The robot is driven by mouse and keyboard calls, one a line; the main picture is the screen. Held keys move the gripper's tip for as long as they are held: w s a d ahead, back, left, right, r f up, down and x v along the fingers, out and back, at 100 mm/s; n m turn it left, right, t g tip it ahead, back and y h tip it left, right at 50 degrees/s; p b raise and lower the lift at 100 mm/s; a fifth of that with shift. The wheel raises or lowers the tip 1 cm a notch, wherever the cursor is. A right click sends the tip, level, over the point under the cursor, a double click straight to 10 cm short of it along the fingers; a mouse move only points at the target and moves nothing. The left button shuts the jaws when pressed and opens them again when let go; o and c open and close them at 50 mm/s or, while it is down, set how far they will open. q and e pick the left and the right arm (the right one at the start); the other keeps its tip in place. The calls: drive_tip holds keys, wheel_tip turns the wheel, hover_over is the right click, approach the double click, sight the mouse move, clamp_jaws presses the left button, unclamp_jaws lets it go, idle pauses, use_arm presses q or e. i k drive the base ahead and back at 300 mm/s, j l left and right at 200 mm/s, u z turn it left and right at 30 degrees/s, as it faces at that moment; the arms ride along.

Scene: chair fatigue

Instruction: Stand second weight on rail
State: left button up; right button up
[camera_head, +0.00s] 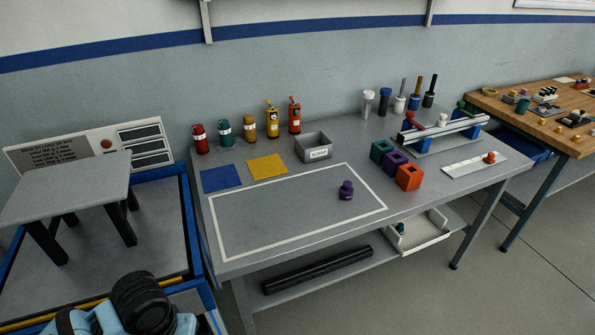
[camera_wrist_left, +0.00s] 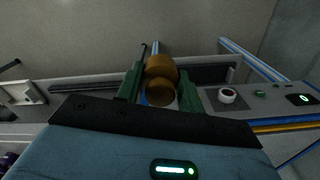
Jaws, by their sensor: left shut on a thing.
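In the left wrist view my left gripper (camera_wrist_left: 161,88) has its green fingers shut on an ochre, round-topped weight (camera_wrist_left: 160,70). In the head view only my blue left arm shows at the bottom left; its gripper and the held weight are out of that picture. A pale rail (camera_head: 442,130) on blue end supports stands at the table's right back, with red, white and green pieces along it. A purple knobbed weight (camera_head: 346,191) stands inside the white outline on the table. An orange weight (camera_head: 490,157) stands on a white strip (camera_head: 473,165). My right gripper is not in view.
Teal, purple and orange cubes (camera_head: 409,177) stand before the rail. Several bottles (camera_head: 249,127) and a grey bin (camera_head: 313,147) line the table's back. A grey stool-like seat (camera_head: 66,188) stands in a blue-framed rig at left. Most of the outlined area (camera_head: 270,215) is clear.

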sight(456, 121)
drive_tip(key=i+l+z, duration=0.1)
drive_tip(key=l, duration=0.45)
drive_tip(key=i+l+z, duration=0.1)
drive_tip(key=i+l, duration=0.25)
drive_tip(key=l, duration=0.2)
drive_tip(key=i+l, duration=0.25)
drive_tip(key=l, duration=0.25)
drive_tip(key=i+l+z, duration=0.15)
drive_tip(key=l, duration=0.35)
drive_tip(key=i+l+z, duration=0.1)
drive_tip(key=i+l, duration=0.3)
drive_tip(key=i+l+z, duration=0.1)
drive_tip(key=i+l, duration=0.2)
drive_tip(key=l, duration=0.25)
